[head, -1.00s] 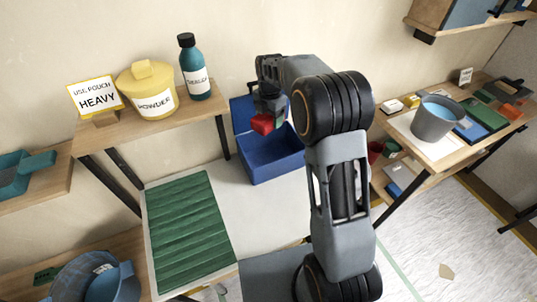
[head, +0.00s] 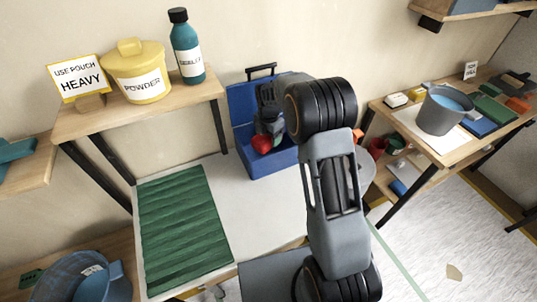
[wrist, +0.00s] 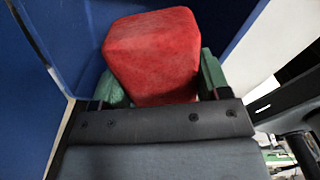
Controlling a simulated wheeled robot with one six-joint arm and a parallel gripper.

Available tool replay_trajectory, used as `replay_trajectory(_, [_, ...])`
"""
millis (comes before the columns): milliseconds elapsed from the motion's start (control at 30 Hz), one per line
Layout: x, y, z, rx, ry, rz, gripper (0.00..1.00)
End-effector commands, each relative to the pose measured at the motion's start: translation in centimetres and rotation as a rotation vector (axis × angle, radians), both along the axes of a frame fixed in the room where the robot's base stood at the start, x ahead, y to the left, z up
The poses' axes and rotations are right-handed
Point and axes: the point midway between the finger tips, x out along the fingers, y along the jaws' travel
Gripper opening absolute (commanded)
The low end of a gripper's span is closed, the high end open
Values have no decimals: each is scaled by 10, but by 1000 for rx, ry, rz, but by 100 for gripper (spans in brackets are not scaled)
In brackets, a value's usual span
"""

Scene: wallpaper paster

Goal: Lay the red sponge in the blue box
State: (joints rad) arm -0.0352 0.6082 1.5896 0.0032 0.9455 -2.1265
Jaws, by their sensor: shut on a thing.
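The red sponge (wrist: 155,58) is a soft-edged block held between the green fingertips of my gripper (wrist: 158,85) in the wrist view. In the head view the sponge (head: 261,143) shows at the opening of the blue box (head: 272,167), with my gripper (head: 268,133) above and behind it. The box stands on the white table with its lid raised against the wall. I cannot tell whether the sponge touches the box floor. My arm hides the right part of the box.
A green ribbed mat (head: 183,225) lies on the white table left of the box. A shelf (head: 130,115) above holds a yellow powder tub (head: 139,72), a teal bottle (head: 187,50) and a sign (head: 80,80). A grey bucket (head: 443,112) stands on the right table.

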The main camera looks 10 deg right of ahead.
Motion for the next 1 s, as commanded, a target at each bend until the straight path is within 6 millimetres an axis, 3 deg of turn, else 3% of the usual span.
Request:
replay_trajectory(100, [-1,0,-26,0,4,0,45])
replay_trajectory(233, [-1,0,-45,0,1,0,45])
replay_trajectory(467, [0,0,-59,0,0,0,45])
replay_trajectory(800, [0,0,-99,0,1,0,45])
replay_trajectory(1000, [0,0,-102,0,-1,0,45])
